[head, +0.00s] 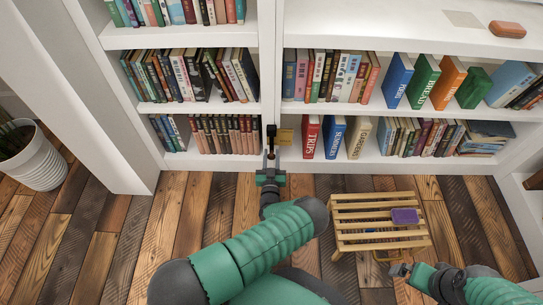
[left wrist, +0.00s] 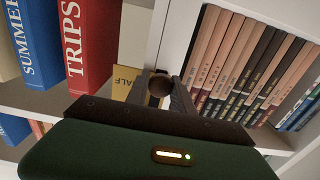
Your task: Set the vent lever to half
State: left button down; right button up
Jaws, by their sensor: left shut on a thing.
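The vent lever (head: 271,132) is a dark upright piece on the white divider between the two bookcase bays. A brass-yellow plate (head: 285,136) sits beside it. In the left wrist view the yellow plate (left wrist: 124,82) shows the letters "ALF", partly hidden. My left gripper (head: 271,154) reaches up to the divider. In the left wrist view its fingers (left wrist: 161,92) are shut around the lever's round dark knob (left wrist: 160,85). The lever's lower part is hidden by the gripper. My right gripper (head: 399,269) is low at the right, away from the lever; its jaw gap is unclear.
Books fill the white shelves; a red "TRIPS" book (head: 310,136) stands just right of the plate. A slatted wooden stool (head: 372,214) with a purple item (head: 405,216) stands on the plank floor. A white plant pot (head: 38,161) is at left.

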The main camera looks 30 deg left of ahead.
dwell(0.7)
pick_arm(q)
jog(key=w+d+r+n+p, duration=0.2)
jog(key=w+d+n+p, duration=0.1)
jog(key=n, duration=0.5)
jog(key=shift+d+r+n+p, duration=0.15)
jog(key=shift+d+n+p, duration=0.25)
jog(key=shift+d+p, duration=0.45)
jog(key=c, duration=1.1)
grip_release()
